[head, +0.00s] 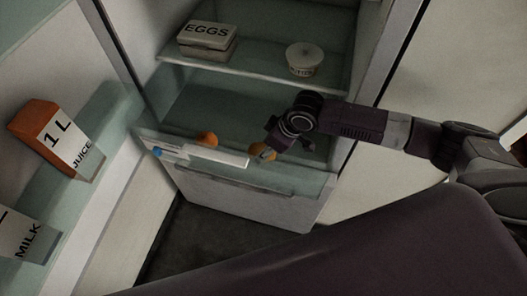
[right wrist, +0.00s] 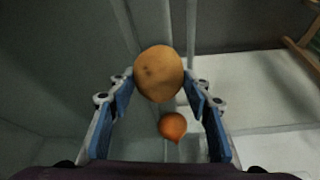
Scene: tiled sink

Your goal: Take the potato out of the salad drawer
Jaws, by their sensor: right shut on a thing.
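The potato (head: 262,152) is brown-yellow and shows at the salad drawer's front edge in the head view. My right gripper (right wrist: 158,92) is shut on it, and the potato (right wrist: 159,72) sits between the blue-padded fingers in the right wrist view. In the head view my right gripper (head: 268,146) reaches in from the right and partly hides the potato. The salad drawer (head: 235,200) is at the bottom of the fridge. I cannot tell how high the potato is above the drawer floor. My left gripper is not in view.
A round orange vegetable (head: 208,139) lies left of the potato. A white strip (head: 215,155) runs along the drawer front. The shelf above holds an egg box (head: 207,41) and a white tub (head: 304,58). The open door holds juice (head: 60,140) and milk (head: 25,237) cartons.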

